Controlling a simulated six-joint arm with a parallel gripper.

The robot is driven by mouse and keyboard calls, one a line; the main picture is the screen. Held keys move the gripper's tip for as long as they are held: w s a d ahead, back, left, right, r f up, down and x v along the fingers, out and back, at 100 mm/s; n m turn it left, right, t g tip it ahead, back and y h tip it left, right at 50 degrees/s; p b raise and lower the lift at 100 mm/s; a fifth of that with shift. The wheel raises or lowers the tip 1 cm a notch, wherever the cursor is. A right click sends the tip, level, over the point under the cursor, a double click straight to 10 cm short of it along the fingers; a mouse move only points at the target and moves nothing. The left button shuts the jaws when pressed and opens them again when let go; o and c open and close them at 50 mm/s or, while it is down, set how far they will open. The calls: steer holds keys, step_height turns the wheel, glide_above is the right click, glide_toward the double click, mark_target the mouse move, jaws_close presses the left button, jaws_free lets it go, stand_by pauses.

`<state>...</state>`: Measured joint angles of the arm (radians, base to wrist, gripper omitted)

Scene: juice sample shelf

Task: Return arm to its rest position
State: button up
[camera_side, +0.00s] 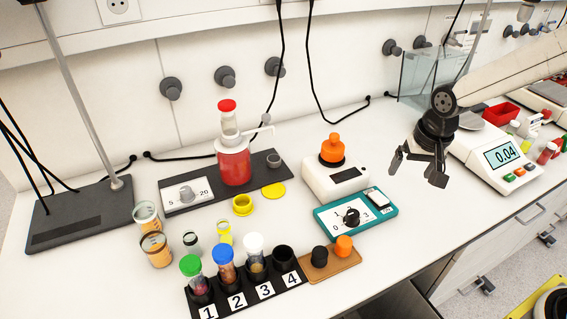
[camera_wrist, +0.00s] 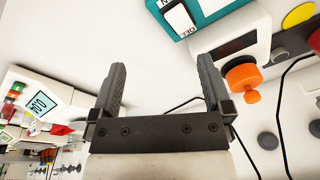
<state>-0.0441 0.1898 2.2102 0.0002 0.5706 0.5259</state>
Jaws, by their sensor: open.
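My gripper (camera_side: 418,164) is open and empty in the side view. It hangs above the white bench, left of the scale and right of the teal device. Its two dark fingers stand apart in the wrist view (camera_wrist: 160,80), with bare white bench between them. My arm reaches in from the upper right of the side view. The gripper touches nothing that I can see.
A scale reading 0.04 (camera_side: 497,158) stands right of my gripper. A teal device (camera_side: 330,222) and a white device with an orange knob (camera_side: 333,150) stand to its left. A numbered rack (camera_side: 242,296) holds several capped tubes. A glass tank (camera_side: 420,78) stands behind.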

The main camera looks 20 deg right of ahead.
steer(key=s+d+f+n, duration=0.1)
steer(key=s+f+n, duration=0.1)
steer(key=s+n, duration=0.3)
steer(key=s, duration=0.4)
steer(key=shift+d+f+n+t, duration=0.25)
steer(key=shift+d+n+t, duration=0.05)
stand_by(0.9)
